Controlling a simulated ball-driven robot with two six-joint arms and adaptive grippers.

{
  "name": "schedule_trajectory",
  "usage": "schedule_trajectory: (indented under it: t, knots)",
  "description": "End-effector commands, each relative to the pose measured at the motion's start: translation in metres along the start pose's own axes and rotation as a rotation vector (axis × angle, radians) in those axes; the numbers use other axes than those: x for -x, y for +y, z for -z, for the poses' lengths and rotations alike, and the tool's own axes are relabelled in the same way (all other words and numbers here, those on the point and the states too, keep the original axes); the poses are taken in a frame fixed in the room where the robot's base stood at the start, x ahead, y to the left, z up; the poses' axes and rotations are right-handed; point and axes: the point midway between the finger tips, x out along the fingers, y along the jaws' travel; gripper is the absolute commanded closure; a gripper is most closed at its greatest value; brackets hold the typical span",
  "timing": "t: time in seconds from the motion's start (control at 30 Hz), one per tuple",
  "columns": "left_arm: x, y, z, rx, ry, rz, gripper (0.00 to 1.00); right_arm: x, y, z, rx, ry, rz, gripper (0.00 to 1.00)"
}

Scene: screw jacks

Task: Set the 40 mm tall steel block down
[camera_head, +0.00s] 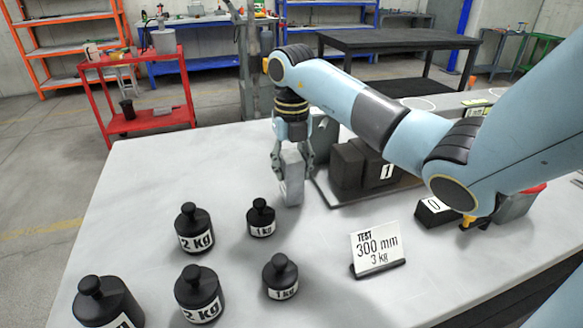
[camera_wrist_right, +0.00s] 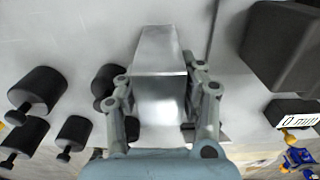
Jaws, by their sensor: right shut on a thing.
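My right gripper (camera_head: 292,160) reaches down over the white table. It is shut on a grey steel block (camera_head: 292,185), with one finger on each side. The block is upright, its lower end at or just above the table top; I cannot tell whether it touches. In the right wrist view the block (camera_wrist_right: 160,52) sits between the fingers of the gripper (camera_wrist_right: 160,82), its bright faces showing. My left gripper is in neither view.
Several black weights, including a 2 kg one (camera_head: 195,229) and a 1 kg one (camera_head: 261,218), stand left and in front. Dark blocks (camera_head: 347,165) with a "1" label stand close right. A "300 mm" sign (camera_head: 376,250) stands nearer.

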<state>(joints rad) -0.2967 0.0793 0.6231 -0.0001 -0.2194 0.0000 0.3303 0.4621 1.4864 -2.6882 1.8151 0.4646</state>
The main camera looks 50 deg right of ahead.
Motion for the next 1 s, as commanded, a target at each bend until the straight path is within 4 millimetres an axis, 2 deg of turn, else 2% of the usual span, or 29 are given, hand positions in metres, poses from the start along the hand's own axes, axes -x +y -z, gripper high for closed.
schedule_trajectory:
  t: [0.13, 0.47, 0.5, 0.67, 1.0]
  knots:
    - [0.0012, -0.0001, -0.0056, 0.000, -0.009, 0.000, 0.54, -0.0086, 0.0007, -0.0013, 0.001, -0.005, -0.001, 1.00]
    - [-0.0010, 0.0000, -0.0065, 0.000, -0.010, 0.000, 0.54, -0.0116, 0.0004, -0.0012, 0.000, -0.005, -0.001, 1.00]
    - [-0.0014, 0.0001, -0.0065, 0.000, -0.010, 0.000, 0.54, -0.0134, 0.0001, -0.0003, 0.000, -0.002, 0.000, 0.61]
    - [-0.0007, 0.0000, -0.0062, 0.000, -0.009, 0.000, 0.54, -0.0125, 0.0001, -0.0003, 0.000, -0.002, 0.000, 0.40]
    - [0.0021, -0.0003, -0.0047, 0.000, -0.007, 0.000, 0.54, -0.0078, 0.0001, -0.0006, 0.000, -0.003, 0.000, 0.39]
